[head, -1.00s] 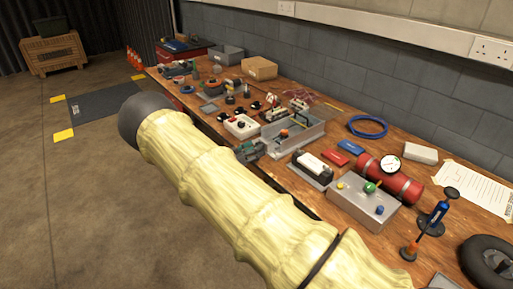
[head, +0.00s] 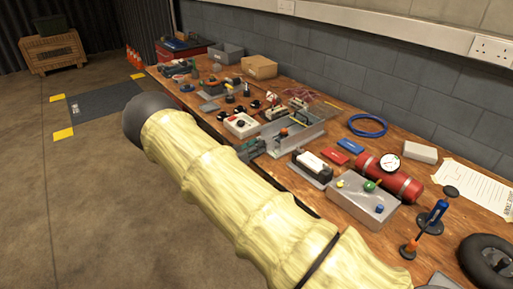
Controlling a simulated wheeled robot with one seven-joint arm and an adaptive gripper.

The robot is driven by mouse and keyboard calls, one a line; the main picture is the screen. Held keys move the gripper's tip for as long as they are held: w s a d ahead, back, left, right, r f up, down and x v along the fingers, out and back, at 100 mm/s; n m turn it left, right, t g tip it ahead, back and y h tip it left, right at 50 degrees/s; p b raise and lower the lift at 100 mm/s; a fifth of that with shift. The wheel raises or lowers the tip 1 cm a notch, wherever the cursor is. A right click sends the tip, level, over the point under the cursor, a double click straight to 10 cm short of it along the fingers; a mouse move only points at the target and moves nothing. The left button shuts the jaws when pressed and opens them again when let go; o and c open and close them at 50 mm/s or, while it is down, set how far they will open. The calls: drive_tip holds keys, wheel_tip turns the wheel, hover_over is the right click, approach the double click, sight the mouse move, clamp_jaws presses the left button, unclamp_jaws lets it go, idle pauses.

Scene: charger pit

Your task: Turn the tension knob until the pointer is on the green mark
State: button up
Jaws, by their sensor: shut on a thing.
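My arm, in a pale yellow sleeve with a dark end, crosses the head view in front of the bench. My gripper does not show; I cannot see what it holds. I cannot make out the tension knob, its pointer or the green mark for certain. A grey metal box (head: 357,203) on the near part of the bench carries a green knob (head: 370,186), a yellow one (head: 341,184) and a blue one (head: 379,208). Part of the bench edge is hidden behind my arm.
The wooden bench (head: 425,161) is crowded. A red cylinder (head: 403,187) with a dial gauge (head: 390,162), a blue pump (head: 438,213) and a tyre (head: 487,262) are at the right. A grey open tray (head: 292,139) stands mid-bench. The floor at left is clear around a dark mat (head: 105,103).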

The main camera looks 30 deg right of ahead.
drive_tip(key=shift+f, duration=0.1)
drive_tip(key=m+b, duration=0.3)
drive_tip(key=shift+f, duration=0.1)
drive_tip(key=shift+m+h+b, duration=0.4)
drive_tip(key=shift+m+b, duration=0.95)
drive_tip(key=shift+m, duration=0.25)
drive_tip(key=shift+r, duration=0.2)
drive_tip(key=o, duration=1)
drive_tip(key=shift+o, duration=0.2)
drive_tip(key=s+a, duration=0.2)
drive_tip(key=a, duration=1)
drive_tip(key=shift+f, duration=0.4)
